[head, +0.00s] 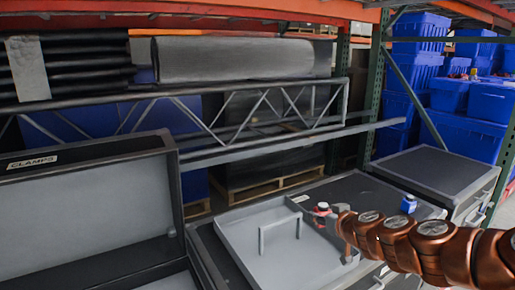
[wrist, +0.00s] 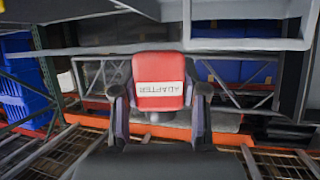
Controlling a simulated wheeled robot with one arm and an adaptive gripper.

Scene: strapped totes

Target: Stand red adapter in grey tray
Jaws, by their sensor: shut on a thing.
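The red adapter (wrist: 158,82) is held between the two fingers of my gripper (wrist: 158,112) in the wrist view. Its white label reads ADAPTER and appears upside down there. In the head view the red adapter (head: 322,207) is a small red spot at the end of my copper-coloured arm, and my gripper (head: 330,216) is largely hidden. The grey tray (head: 272,272) lies open and shallow in the middle, with a grey bar-shaped handle inside. The adapter appears at the tray's right back edge; I cannot tell its height over it.
An open case labelled CLAMPS (head: 85,205) stands left. A small blue-and-white item (head: 408,204) is on the dark surface behind my arm. A dark lidded case (head: 430,172) is at right. Blue totes (head: 413,75) are stacked behind. A rack with a grey truss (head: 240,125) spans the back.

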